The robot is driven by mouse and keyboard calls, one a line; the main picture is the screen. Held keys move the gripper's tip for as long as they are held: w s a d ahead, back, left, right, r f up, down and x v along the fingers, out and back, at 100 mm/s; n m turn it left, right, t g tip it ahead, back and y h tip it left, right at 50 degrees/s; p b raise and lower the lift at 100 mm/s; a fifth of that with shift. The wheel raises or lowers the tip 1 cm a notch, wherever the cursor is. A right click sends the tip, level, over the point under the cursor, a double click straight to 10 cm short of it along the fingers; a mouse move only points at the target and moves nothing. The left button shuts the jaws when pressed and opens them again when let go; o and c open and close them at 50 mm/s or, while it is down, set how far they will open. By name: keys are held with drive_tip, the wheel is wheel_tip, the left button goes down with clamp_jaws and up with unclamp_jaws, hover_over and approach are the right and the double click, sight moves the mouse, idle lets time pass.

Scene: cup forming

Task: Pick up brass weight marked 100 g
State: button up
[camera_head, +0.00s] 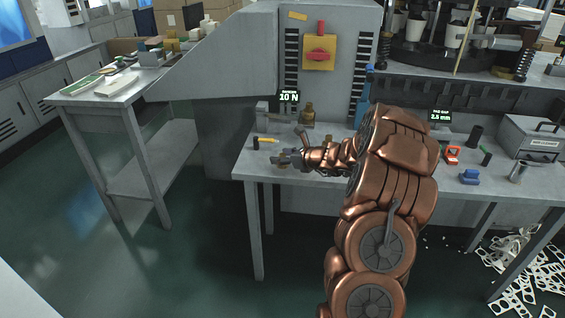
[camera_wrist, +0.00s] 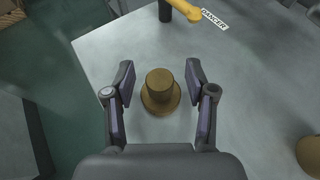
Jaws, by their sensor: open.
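A brass weight (camera_wrist: 160,92), a short knob on a wider round base, stands upright on the grey bench top in the wrist view. No marking can be read on it. My gripper (camera_wrist: 159,80) is open above it, with one finger on each side and a visible gap to each. In the head view my gripper (camera_head: 286,158) is low over the left front part of the bench, and I cannot make out this weight clearly there. Another brass piece (camera_wrist: 311,155) is cut off at the right edge of the wrist view.
A hammer-like tool with a yellow handle (camera_head: 267,140) lies behind my gripper; its handle (camera_wrist: 184,9) also shows in the wrist view near a DANGER label (camera_wrist: 214,19). A larger brass weight (camera_head: 308,114) stands farther back beside a "10 N" display (camera_head: 289,97).

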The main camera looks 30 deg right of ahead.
drive_tip(key=shift+c, duration=0.3)
clamp_jaws()
drive_tip(key=shift+r, duration=0.15)
